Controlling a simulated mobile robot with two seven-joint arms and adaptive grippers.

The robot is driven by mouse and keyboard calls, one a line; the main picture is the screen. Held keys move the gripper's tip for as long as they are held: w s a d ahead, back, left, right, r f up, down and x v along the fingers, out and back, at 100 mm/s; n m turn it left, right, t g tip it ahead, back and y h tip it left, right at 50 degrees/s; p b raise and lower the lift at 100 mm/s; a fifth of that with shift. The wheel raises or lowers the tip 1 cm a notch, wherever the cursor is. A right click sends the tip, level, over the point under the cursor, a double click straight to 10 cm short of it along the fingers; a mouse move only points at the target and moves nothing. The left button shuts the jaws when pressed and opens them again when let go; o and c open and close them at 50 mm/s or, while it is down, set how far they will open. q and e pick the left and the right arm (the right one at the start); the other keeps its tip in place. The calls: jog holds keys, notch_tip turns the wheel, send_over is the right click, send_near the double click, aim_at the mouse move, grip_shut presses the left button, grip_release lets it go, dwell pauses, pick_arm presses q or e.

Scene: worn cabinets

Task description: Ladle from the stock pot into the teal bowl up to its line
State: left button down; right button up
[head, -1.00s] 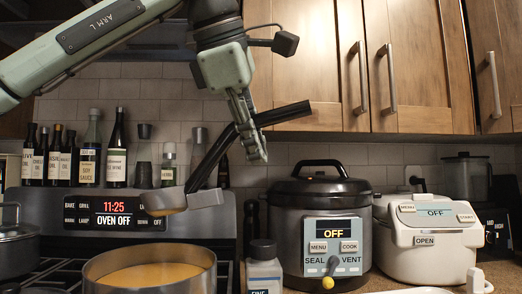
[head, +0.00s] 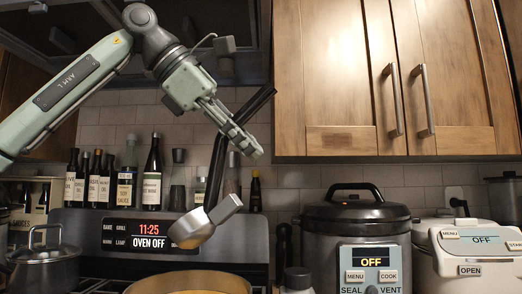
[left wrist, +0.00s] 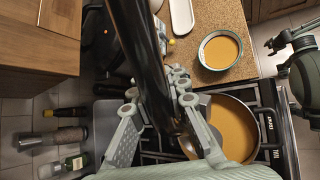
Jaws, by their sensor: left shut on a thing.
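My left gripper (head: 238,130) is shut on the black handle of the ladle (head: 240,125), which slants down to the left. The ladle's metal cup hangs above the stock pot (head: 190,282), apart from it; the cup's inside is hidden. The pot holds orange-brown soup and also shows in the left wrist view (left wrist: 249,106). The teal bowl (left wrist: 203,62) stands on the counter beside the stove with similar soup in it. Its line cannot be made out. What looks like my right gripper (left wrist: 283,42) shows small at the right edge, its fingers unclear.
A lidded pot (head: 42,268) stands on the stove at left. Several bottles (head: 120,185) line the ledge behind. A pressure cooker (head: 352,235) and a white cooker (head: 470,255) stand at right. A white tray (left wrist: 182,16) lies near the bowl.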

pick_arm(q)
jog(key=w+a+r+n+h, duration=0.1)
jog(key=w+a+r+h, duration=0.1)
jog(key=a, duration=0.5)
jog(key=shift+w+r+n+g+h, duration=0.3)
jog(key=shift+r+n+h, duration=0.15)
jog(key=shift+h, duration=0.65)
pick_arm(e)
jog(key=shift+s+d+f, duration=0.1)
jog(key=shift+s+f, duration=0.45)
jog(key=shift+f, duration=0.25)
pick_arm(q)
jog(key=shift+s+a, duration=0.1)
pick_arm(e)
jog(key=shift+d, duration=0.45)
jog(key=shift+w+r, duration=0.1)
jog(key=shift+w, duration=0.1)
